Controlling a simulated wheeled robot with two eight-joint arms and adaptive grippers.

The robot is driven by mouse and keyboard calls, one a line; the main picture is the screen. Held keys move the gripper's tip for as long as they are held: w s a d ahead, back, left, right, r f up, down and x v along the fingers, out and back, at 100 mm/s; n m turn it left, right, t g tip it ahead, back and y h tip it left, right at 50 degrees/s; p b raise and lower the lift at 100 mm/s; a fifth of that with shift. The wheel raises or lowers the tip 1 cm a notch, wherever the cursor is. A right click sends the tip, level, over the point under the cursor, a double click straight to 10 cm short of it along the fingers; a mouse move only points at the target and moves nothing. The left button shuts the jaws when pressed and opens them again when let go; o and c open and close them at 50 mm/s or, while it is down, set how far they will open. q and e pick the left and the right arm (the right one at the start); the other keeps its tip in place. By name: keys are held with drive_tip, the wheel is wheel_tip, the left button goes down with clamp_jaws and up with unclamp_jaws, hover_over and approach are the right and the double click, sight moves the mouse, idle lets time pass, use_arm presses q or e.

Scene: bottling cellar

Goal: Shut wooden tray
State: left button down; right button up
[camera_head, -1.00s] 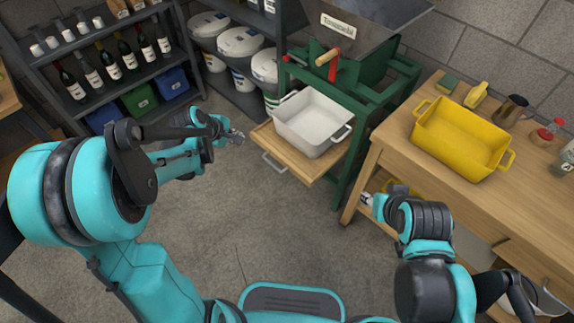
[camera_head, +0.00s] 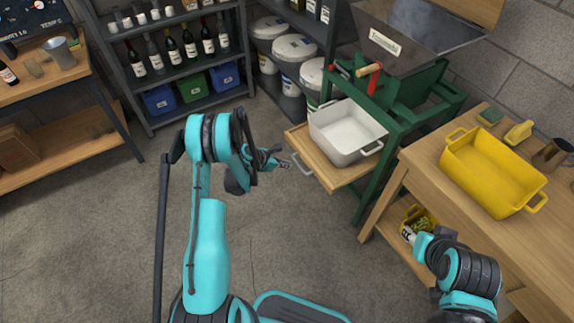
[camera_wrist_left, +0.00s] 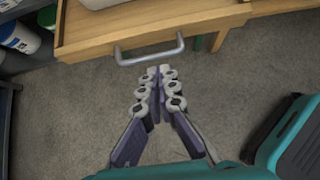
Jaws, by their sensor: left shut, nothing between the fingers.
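The wooden tray (camera_head: 318,165) is pulled out of the green press frame and bears a white tub (camera_head: 345,135). Its metal handle (camera_head: 302,164) faces my left gripper (camera_head: 284,164). In the left wrist view, the tray (camera_wrist_left: 215,14) fills the top, with the handle (camera_wrist_left: 150,59) below its front edge. The left gripper (camera_wrist_left: 161,72) is shut and empty, its fingertips just short of the handle in that view. I cannot tell whether they touch it. My right gripper (camera_head: 409,236) is low beside the wooden table; its fingers are too small to read.
The green press (camera_head: 398,108) stands behind the tray. A wooden table (camera_head: 425,162) with a yellow tub (camera_head: 490,175) stands at the right. A yellow container (camera_head: 420,213) sits below it. A bottle shelf (camera_head: 190,105) stands at the back. The floor in front of the tray is clear.

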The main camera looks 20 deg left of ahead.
sight(309, 163)
use_arm(q)
drive_tip(key=b+x, duration=0.2)
drive_tip(key=x, duration=0.4)
drive_tip(key=shift+f, duration=0.15)
drive_tip(key=w+d+b, duration=0.1)
drive_tip(key=w+d, duration=0.1)
drive_tip(key=shift+w, duration=0.35)
drive_tip(key=shift+w+d, duration=0.3)
drive_tip(key=shift+w, duration=0.05)
use_arm(e)
wheel_tip(309, 163, down, 4)
drive_tip(key=shift+r, duration=0.1)
use_arm(q)
drive_tip(key=shift+w+d, duration=0.1)
